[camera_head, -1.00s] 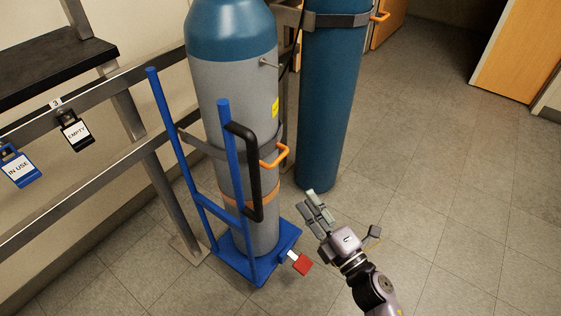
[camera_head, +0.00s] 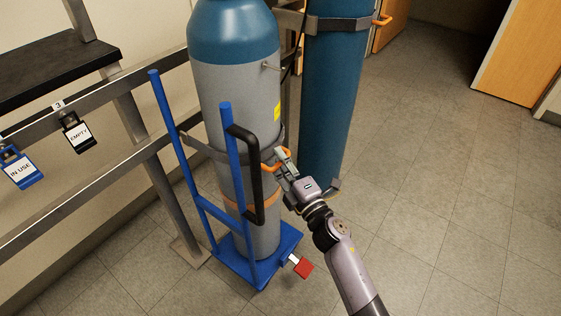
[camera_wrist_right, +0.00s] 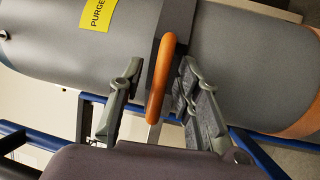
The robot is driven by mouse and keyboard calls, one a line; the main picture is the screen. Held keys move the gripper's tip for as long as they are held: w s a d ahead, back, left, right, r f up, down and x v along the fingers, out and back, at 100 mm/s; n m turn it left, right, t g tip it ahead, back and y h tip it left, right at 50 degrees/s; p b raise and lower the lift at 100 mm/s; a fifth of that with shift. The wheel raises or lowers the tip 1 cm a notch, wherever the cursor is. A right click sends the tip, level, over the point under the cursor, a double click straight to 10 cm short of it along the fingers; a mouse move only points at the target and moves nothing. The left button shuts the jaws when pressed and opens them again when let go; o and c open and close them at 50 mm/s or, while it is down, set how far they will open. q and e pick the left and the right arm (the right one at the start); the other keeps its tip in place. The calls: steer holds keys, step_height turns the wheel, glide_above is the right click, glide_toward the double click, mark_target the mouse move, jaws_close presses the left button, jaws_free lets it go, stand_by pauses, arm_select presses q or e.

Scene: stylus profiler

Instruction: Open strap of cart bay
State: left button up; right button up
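The cart bay's strap (camera_head: 200,150) is a dark grey band around the grey cylinder with a blue top (camera_head: 230,90) on the blue hand cart (camera_head: 230,165). Its orange handle (camera_head: 270,164) sticks out at the cylinder's front right. The strap appears closed around the cylinder. My right gripper (camera_head: 283,166) is at the handle. In the right wrist view the orange handle (camera_wrist_right: 160,78) stands between the two spread fingers, with a gap visible on the left side; contact on the right side is unclear. The strap (camera_wrist_right: 178,30) runs behind it. My left gripper is out of view.
The cart's black grip (camera_head: 252,175) is just left of my right gripper. A second blue cylinder (camera_head: 335,90), with its own strap and orange handle (camera_head: 381,20), stands behind. Floor to the right is clear.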

steer(key=shift+c, duration=0.2)
jaws_close()
stand_by(0.6)
